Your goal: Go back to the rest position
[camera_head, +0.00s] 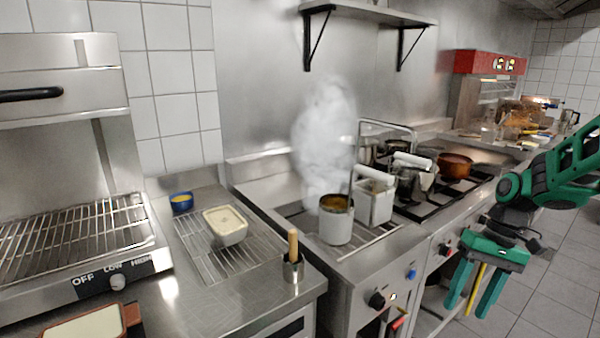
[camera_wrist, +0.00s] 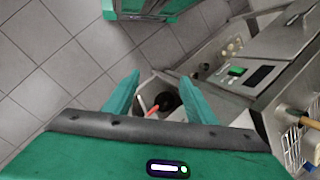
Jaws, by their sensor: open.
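My gripper (camera_head: 468,306) hangs at the right of the head view, in front of the stove line and over the tiled floor, with its green fingers pointing down. The fingers are apart. A thin yellow strip (camera_head: 475,288) shows between them; I cannot tell whether it lies behind them. In the wrist view my gripper (camera_wrist: 160,78) is spread, with floor and part of an open compartment beyond. A red-tipped stick (camera_wrist: 152,111) shows between the fingers there, seemingly farther off. Nothing is visibly clamped.
A steaming pot (camera_head: 336,222) stands on the range, with a brown pan (camera_head: 454,166) farther right. A white tub (camera_head: 225,226) and a holder with a wooden handle (camera_head: 293,270) sit on the left counter. The tiled floor (camera_head: 545,290) beside the range is clear.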

